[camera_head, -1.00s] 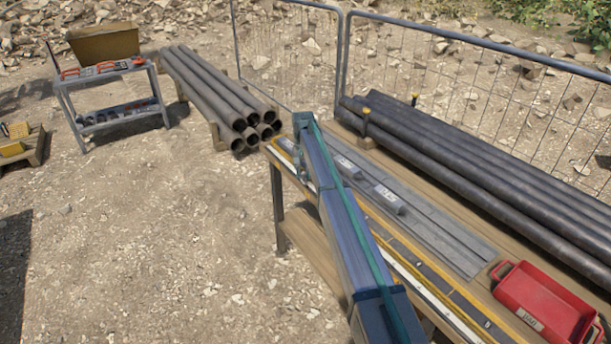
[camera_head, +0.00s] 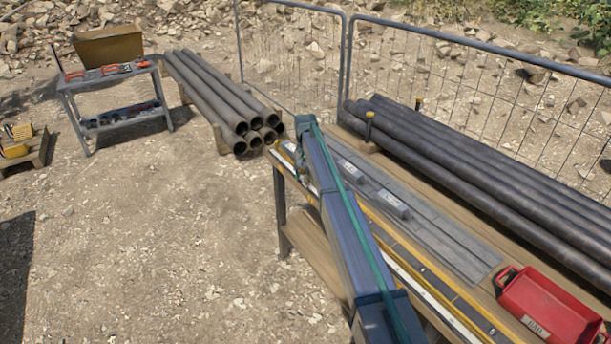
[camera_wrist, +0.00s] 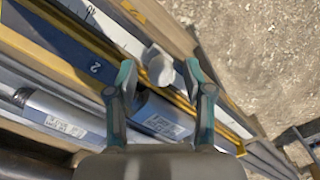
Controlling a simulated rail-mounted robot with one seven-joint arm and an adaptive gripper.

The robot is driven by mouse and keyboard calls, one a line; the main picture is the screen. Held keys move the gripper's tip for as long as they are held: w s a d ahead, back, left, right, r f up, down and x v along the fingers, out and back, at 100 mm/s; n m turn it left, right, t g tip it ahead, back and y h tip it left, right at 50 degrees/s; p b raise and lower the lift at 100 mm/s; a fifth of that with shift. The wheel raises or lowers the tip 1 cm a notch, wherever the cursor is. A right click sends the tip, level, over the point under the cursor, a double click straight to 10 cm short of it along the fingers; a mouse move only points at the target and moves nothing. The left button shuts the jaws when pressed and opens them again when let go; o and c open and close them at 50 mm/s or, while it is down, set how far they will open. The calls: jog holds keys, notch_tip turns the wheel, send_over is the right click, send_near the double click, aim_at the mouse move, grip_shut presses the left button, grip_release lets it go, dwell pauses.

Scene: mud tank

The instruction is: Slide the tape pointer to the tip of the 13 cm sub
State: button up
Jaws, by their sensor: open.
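A pale grey-white piece (camera_wrist: 159,66), which looks like the tape pointer, sits between my gripper's fingertips in the wrist view. My gripper (camera_wrist: 158,78) is open, with one teal-edged finger on each side of it. I cannot tell if either finger touches it. A white tape strip (camera_wrist: 97,17) with dark marks runs diagonally at the upper left. A grey labelled sub (camera_wrist: 165,119) lies below, partly hidden by my gripper. Another labelled sub (camera_wrist: 62,114) lies to the left. In the head view my arm hides the pointer; two subs (camera_head: 392,203) show on the bench.
A red tray (camera_head: 549,306) stands at the bench's near right end. Dark pipes (camera_head: 480,180) lie behind the bench against a mesh fence (camera_head: 440,85). A yellow-edged strip (camera_head: 415,255) runs along the bench. Open gravel (camera_head: 180,240) lies to the left.

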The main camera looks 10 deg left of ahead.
notch_tip(320, 180, up, 12)
dwell(0.6)
